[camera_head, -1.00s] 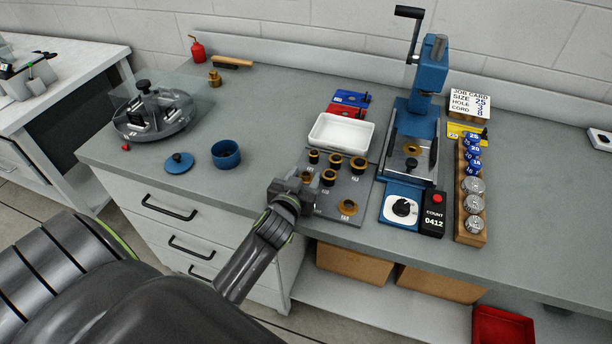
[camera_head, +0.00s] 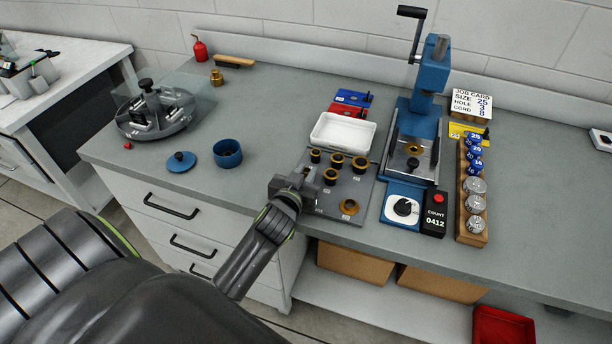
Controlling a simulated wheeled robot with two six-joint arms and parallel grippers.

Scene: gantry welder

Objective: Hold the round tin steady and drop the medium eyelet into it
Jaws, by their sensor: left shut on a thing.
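The round tin (camera_head: 227,154) is blue and stands open on the bench, left of the middle. Brown eyelets of different sizes sit on a grey board (camera_head: 332,208) to the right of the tin. My left gripper (camera_head: 305,182) is at the board's left edge, shut on an eyelet (camera_head: 307,171). The jaws hide most of this eyelet, so I cannot tell its size or whether it is clear of the board. My right gripper is not in view.
A white tray (camera_head: 343,131) lies behind the board. A blue press (camera_head: 424,100) stands to the right, with a counter (camera_head: 435,221) in front. A round parts carousel (camera_head: 156,113) is at the far left. The bench between tin and board is clear.

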